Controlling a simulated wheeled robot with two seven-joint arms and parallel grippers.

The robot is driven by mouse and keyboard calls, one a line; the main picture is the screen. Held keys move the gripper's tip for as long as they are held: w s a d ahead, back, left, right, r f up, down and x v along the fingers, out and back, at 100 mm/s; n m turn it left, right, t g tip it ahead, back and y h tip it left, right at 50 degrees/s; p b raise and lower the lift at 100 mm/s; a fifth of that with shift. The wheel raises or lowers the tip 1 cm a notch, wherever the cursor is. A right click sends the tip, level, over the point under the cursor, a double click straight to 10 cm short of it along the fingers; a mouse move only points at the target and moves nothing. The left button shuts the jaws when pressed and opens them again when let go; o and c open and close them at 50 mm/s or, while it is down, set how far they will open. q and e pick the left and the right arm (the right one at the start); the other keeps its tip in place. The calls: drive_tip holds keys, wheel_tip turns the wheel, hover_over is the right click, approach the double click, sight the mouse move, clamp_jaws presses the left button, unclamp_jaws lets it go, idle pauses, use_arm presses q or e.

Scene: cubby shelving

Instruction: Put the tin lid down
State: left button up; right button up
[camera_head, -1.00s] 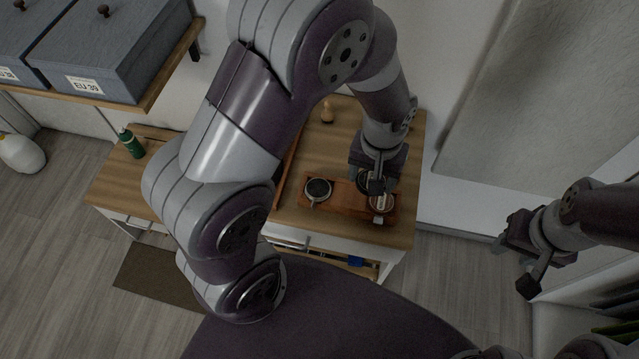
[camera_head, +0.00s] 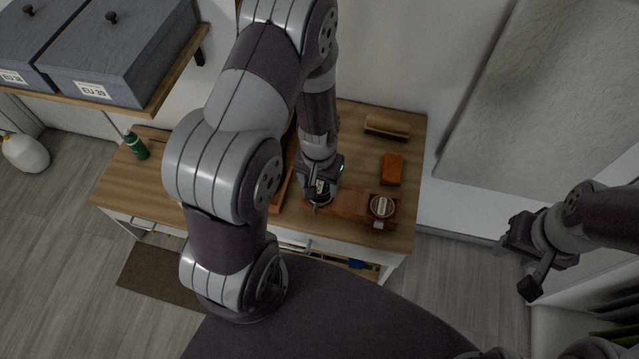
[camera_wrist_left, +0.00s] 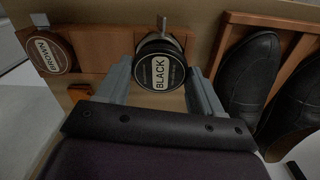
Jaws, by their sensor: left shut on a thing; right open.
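My left gripper (camera_head: 321,190) is shut on the tin lid (camera_wrist_left: 160,72), a round dark lid with a pale label reading "BLACK". The fingers (camera_wrist_left: 160,90) are on its two sides in the left wrist view. The lid is over the place of the black tin on the red-brown wooden board (camera_head: 347,205). The tin is mostly hidden beneath; a metal tab (camera_wrist_left: 166,24) sticks out beyond it. I cannot tell whether the lid touches the tin. My right gripper (camera_head: 525,258) is open and empty, away from the table at right.
A tin labelled "BROWN" (camera_wrist_left: 48,53) sits at the board's other end. A brush (camera_head: 388,126) and an orange-brown block (camera_head: 391,169) lie behind. Dark shoes (camera_wrist_left: 248,76) rest in a wooden tray (camera_wrist_left: 275,22) beside the board. A green bottle (camera_head: 136,146) stands at the left.

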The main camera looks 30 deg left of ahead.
use_arm(q)
wheel_tip(320, 180, down, 2)
drive_tip(key=shift+w+f+p, duration=0.1)
drive_tip(key=shift+f+p, duration=0.1)
drive_tip(key=shift+p, duration=0.1)
drive_tip(key=o, duration=1)
